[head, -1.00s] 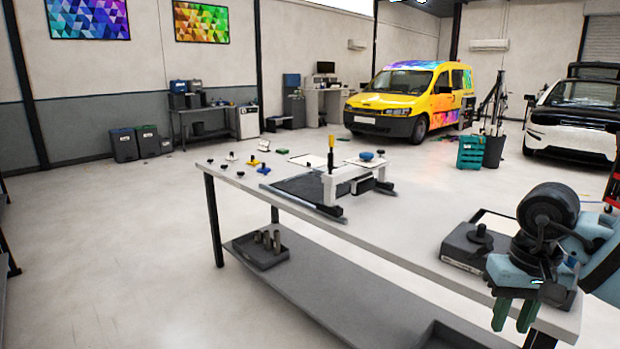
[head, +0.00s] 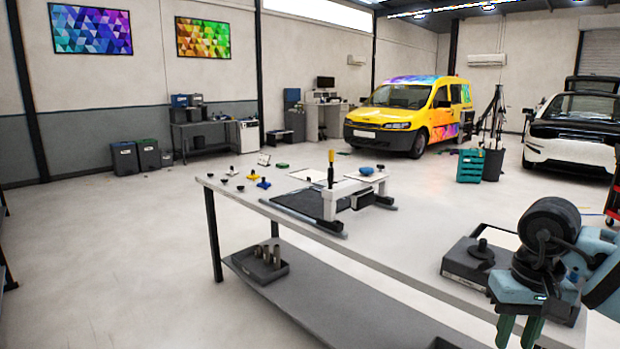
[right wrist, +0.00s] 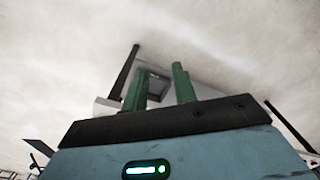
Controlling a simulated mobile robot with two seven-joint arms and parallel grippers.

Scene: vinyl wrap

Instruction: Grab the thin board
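On the long grey workbench (head: 385,247), a thin flat white sheet (head: 309,174) lies at the far side. Another pale flat piece lies under a blue round-topped object (head: 366,171). I cannot tell which of these, if any, is the thin board. My right gripper (head: 518,332) is at the lower right, by the bench's near end, far from these pieces. Its green fingers are apart with nothing between them. They also show apart in the right wrist view (right wrist: 159,88). My left gripper is not in view.
A press-like frame (head: 350,190) with an upright yellow-tipped handle stands on a dark mat. A dark box with a knob (head: 470,262) sits near my right arm. Several small knobs, blue and yellow pieces lie at the far left end. A lower shelf (head: 340,310) holds a tray.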

